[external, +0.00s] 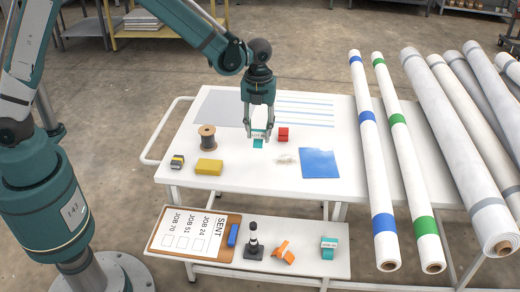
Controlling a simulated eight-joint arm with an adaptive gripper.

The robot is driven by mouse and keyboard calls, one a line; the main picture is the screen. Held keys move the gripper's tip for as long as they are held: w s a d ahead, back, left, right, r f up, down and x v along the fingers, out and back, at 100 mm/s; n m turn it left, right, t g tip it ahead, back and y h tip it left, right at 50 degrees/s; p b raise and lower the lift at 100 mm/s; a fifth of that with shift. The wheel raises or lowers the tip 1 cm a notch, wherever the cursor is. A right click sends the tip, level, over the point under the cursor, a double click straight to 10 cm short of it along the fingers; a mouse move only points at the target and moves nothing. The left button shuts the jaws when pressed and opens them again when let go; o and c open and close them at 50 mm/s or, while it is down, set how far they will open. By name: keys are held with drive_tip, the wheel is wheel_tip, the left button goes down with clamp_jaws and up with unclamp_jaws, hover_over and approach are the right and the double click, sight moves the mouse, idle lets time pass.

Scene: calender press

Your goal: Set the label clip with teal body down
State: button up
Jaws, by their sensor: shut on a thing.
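My gripper (260,132) is over the middle of the white cart's upper top (225,186), pointing down. It is shut on a label clip with teal body (258,143), which has a pale label face with dark print. The clip is low over the white top; I cannot tell whether it touches it. A second teal clip-like piece with a pale label (329,247) stands on the lower shelf at the right.
A red block (283,134) is close right of the held clip. A wire spool (208,138), yellow block (208,167), small dark-and-yellow item (177,162) and blue sheet (320,163) lie around. The lower shelf holds a clipboard (234,221) and orange piece (284,253). Long rolls (375,150) flank the right.

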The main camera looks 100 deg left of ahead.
sight(259, 139)
drive_tip(key=shift+f, duration=1.35)
drive_tip(key=shift+f+b, duration=0.5)
drive_tip(key=shift+f, duration=1.4)
drive_tip(key=shift+f, duration=0.15)
drive_tip(key=o, duration=0.8)
drive_tip(key=shift+c, duration=0.2)
wheel_tip(259, 139, up, 12)
drive_tip(key=shift+r+p, duration=0.2)
drive_tip(key=shift+p, duration=0.75)
